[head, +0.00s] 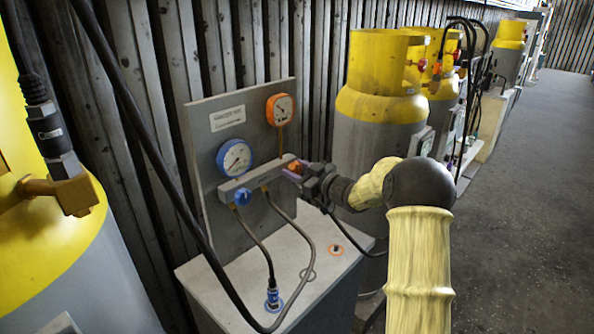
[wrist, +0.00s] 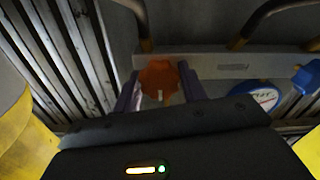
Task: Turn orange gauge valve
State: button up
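The orange gauge valve (head: 295,167) is a small lobed knob at the right end of the grey manifold bar on the upright panel. It also shows in the wrist view (wrist: 158,78), between my two purple fingers. My gripper (head: 294,168) is at the valve, with one finger on each side of it (wrist: 160,84). The fingers lie very close to the knob's edges; whether they press on it cannot be told. The orange gauge (head: 280,109) is on the panel above, with an orange pipe running down towards the valve.
A blue gauge (head: 234,158) and blue valve knob (head: 243,197) sit left on the same panel. Hoses hang from the bar over the pale bench top (head: 325,262). Yellow-and-grey cylinders (head: 378,110) stand behind right, another (head: 50,235) at left. Open floor (head: 530,200) lies at right.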

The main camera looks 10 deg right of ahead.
jog(key=shift+f+n+b, duration=0.15)
jog(key=shift+n+b, duration=0.35)
jog(key=shift+b, duration=0.05)
jog(key=n+b, duration=0.4)
jog(key=shift+f, duration=0.15)
jog(key=n+b, duration=0.5)
jog(key=shift+n+b, duration=0.4)
jog(key=n+b, duration=0.5)
jog(key=shift+f, duration=0.15)
jog(key=n+b, duration=0.5)
jog(key=shift+n, duration=0.4)
jog(key=shift+r, duration=0.2)
jog(key=o, duration=1)
jog(key=shift+c, duration=0.2)
jog(key=shift+r, duration=0.1)
